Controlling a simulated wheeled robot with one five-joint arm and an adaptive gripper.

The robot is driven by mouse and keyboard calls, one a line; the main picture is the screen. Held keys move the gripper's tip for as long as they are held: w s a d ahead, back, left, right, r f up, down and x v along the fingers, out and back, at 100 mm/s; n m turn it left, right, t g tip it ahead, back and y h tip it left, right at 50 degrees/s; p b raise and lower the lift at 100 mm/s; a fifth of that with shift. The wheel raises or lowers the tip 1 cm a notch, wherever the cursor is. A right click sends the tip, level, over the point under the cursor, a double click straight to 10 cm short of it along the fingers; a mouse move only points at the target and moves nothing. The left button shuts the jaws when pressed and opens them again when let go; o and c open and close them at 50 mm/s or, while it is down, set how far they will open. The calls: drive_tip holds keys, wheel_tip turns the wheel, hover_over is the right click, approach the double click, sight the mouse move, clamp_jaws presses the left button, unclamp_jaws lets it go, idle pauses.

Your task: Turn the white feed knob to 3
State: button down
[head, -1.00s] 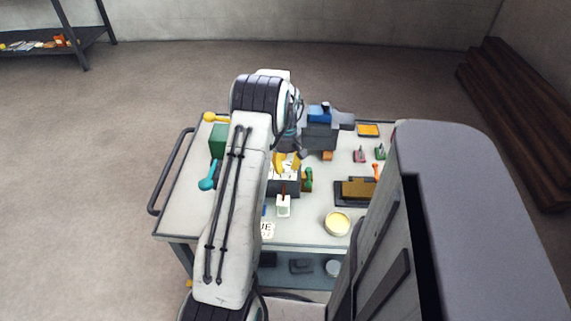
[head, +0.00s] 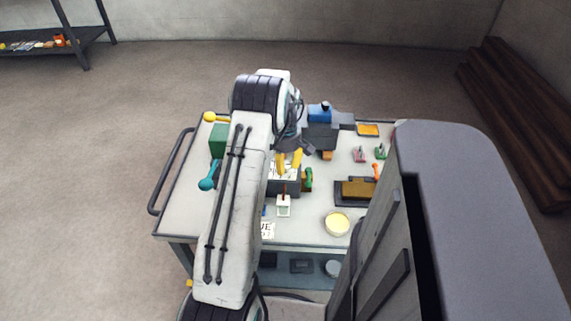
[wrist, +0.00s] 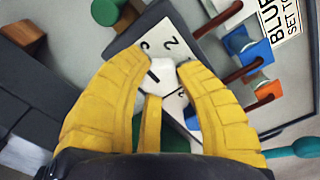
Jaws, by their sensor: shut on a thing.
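The white feed knob (wrist: 160,77) is in the middle of the wrist view, with a dark pointer line on its face. It sits on a white dial plate (wrist: 181,30) with dark figures. A 2 reads near the upper edge; the other figures are partly hidden or too small to tell. My gripper (wrist: 164,65) has its yellow fingers shut on the knob, one on each side. In the head view my gripper (head: 288,161) is over the dial block (head: 284,187) on the cart, and my arm hides part of it; the knob cannot be made out there.
Beside the dial in the wrist view are red-brown rods with a blue block (wrist: 236,41) and an orange block (wrist: 268,91), and a green cylinder (wrist: 105,11). On the cart are a green lever (head: 308,178), a cream bowl (head: 337,223) and a teal lever (head: 208,177).

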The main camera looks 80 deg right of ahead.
sight(285, 165)
drive_tip(key=shift+a+f, duration=0.2)
drive_tip(key=c, duration=0.8)
unclamp_jaws()
drive_tip(key=shift+d+r, duration=0.15)
drive_tip(key=shift+r, duration=0.1)
wheel_tip(285, 165, up, 12)
drive_tip(key=shift+f, duration=0.1)
